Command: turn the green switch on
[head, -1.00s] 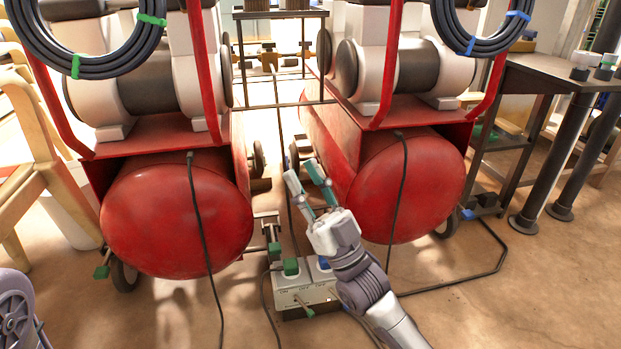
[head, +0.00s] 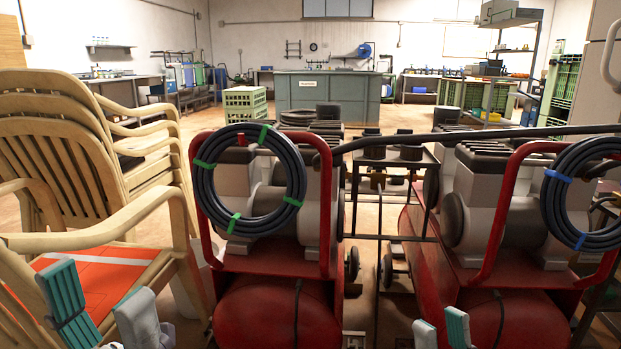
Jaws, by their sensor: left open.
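The green switch and its white switch box are not clearly in this head view. A small pale edge at the bottom middle may be part of the box, but I cannot tell. My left gripper (head: 105,305) is at the lower left, in front of the wooden chairs, with its two teal-padded fingers wide apart and nothing between them. My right gripper (head: 441,331) shows only its fingertips at the bottom edge, in front of the right red compressor (head: 505,318).
The left red compressor (head: 270,312) carries a coiled hose (head: 206,185) with green ties. The right one has a coil (head: 558,200) with blue ties. Stacked wooden chairs (head: 50,140) crowd the left. Behind are green crates (head: 245,104) and a grey-green counter (head: 330,93).

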